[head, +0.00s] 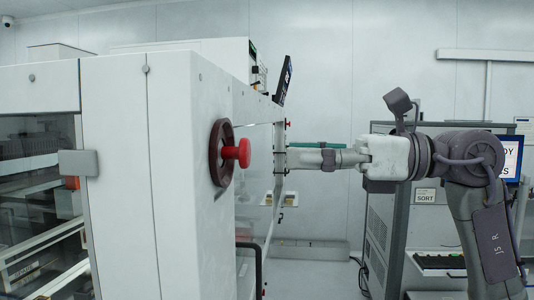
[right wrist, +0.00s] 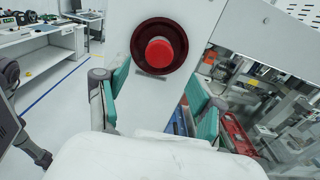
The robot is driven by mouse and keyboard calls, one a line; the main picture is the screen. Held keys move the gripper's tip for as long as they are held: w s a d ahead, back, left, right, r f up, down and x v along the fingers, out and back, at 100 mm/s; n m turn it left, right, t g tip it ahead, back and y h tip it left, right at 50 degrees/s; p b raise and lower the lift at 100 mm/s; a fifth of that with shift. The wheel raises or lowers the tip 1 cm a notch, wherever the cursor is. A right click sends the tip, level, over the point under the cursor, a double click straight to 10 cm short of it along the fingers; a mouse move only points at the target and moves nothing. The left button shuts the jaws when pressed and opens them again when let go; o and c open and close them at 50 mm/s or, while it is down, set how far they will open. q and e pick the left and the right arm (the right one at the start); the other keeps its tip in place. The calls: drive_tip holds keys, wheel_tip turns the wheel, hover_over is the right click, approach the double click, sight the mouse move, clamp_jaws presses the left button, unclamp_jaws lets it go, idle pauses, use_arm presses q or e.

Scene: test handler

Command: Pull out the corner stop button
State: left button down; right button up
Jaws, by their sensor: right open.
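The corner stop button (head: 243,152) is a red mushroom knob on a dark red round collar (head: 219,153). It sits on the corner face of a white machine cabinet (head: 180,190). In the right wrist view the button (right wrist: 160,52) faces the camera, above the middle of the picture. My right gripper (head: 292,158) points left toward the cabinet, to the right of the button and apart from it. Its two teal fingers are spread wide in the right wrist view (right wrist: 157,98), with nothing between them but the cabinet's white surface behind. My left gripper is not in view.
A dark screen (head: 284,80) tilts out from the cabinet top. A black handle (head: 250,262) sticks out below the button. A grey rack (head: 385,225) with a keyboard (head: 440,262) stands behind my right arm. In the right wrist view, machinery (right wrist: 285,110) lies at right and open floor (right wrist: 55,115) at left.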

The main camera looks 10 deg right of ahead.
drive_tip(key=v, duration=0.5)
drive_tip(key=shift+s+d, duration=0.15)
drive_tip(key=shift+d, duration=0.25)
